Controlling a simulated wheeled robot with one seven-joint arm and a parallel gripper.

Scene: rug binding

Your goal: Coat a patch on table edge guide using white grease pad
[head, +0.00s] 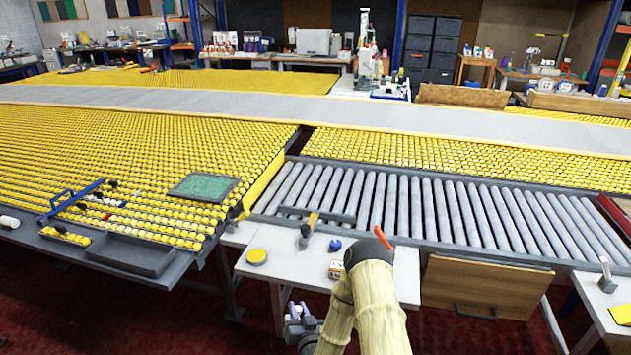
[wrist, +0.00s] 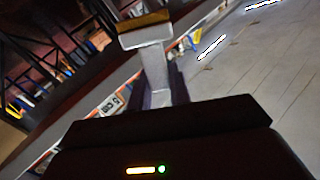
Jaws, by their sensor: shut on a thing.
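In the wrist view, my gripper (wrist: 159,82) is shut on the grey handle of a T-shaped tool, which I take as the white grease pad (wrist: 148,36). Its head is pale with a tan-brown strip along the outer edge. In the head view, my gripper (head: 299,318) is low, beside my bent arm, in front of the small white table; the pad cannot be made out there. A yellow strip (head: 263,184) along the left table's edge, beside the rollers, may be the table edge guide; I cannot be sure. The gripper is apart from it.
The small white table (head: 290,275) carries a yellow round tin (head: 257,257), a blue item (head: 335,245), a small box (head: 336,269) and an upright hand tool (head: 308,229). A roller bed (head: 430,205) lies behind. A wooden panel (head: 485,287) hangs at right. Red floor shows in front.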

